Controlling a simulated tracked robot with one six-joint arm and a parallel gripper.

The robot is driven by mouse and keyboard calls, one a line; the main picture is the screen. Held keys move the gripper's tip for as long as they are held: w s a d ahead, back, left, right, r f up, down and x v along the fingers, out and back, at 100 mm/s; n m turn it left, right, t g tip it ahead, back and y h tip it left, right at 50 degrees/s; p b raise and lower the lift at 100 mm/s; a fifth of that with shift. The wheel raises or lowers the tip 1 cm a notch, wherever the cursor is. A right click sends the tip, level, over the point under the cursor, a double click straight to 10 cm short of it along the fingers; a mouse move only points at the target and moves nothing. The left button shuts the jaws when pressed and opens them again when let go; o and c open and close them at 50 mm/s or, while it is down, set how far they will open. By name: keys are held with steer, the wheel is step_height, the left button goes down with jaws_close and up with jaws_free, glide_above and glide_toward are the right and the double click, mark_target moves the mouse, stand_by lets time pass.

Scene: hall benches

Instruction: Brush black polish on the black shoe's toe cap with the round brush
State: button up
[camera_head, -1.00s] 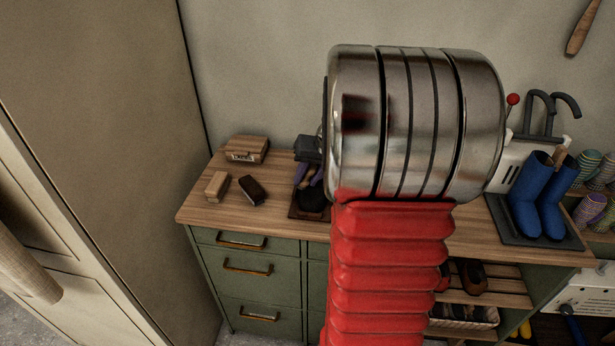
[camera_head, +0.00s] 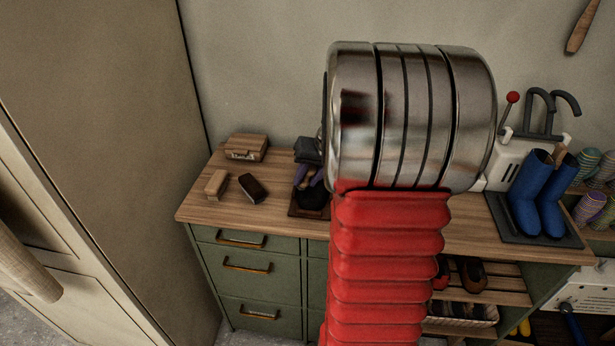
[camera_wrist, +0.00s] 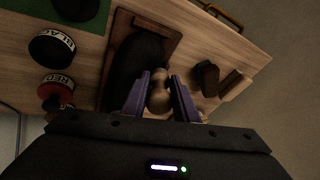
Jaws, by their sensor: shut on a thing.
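My gripper (camera_wrist: 158,98) has purple fingers shut on the round brush (camera_wrist: 160,101), whose rounded wooden handle shows between them. The brush's bristle end is hidden. The black shoe (camera_wrist: 136,66) lies on a dark brown board (camera_wrist: 155,24) in the wrist view, beneath and beside the fingers. I cannot tell whether the brush touches it. In the head view the shoe (camera_head: 311,198) shows partly, with my gripper (camera_head: 309,177) just above it, half hidden by my arm. The black polish tin (camera_wrist: 52,48), with a white label reading BLACK, stands left of the board in the wrist view.
A red polish tin (camera_wrist: 57,91) stands near the black one, with a green mat (camera_wrist: 40,16) beyond. A dark block brush (camera_head: 252,189), a lighter one (camera_head: 216,185) and a wooden box (camera_head: 246,147) occupy the bench's left end. Blue boots (camera_head: 531,200) stand on the right.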

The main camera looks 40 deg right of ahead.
steer(key=shift+f, duration=0.1)
steer(key=shift+s+d, duration=0.95)
steer(key=shift+s, duration=0.3)
steer(key=shift+s+d, duration=0.1)
steer(key=shift+s+d, duration=0.9)
steer(key=shift+s, duration=0.25)
steer(key=shift+w, duration=0.1)
steer(key=shift+w+a+f, duration=0.1)
steer(key=shift+w+a, duration=0.9)
steer(key=shift+w, duration=0.15)
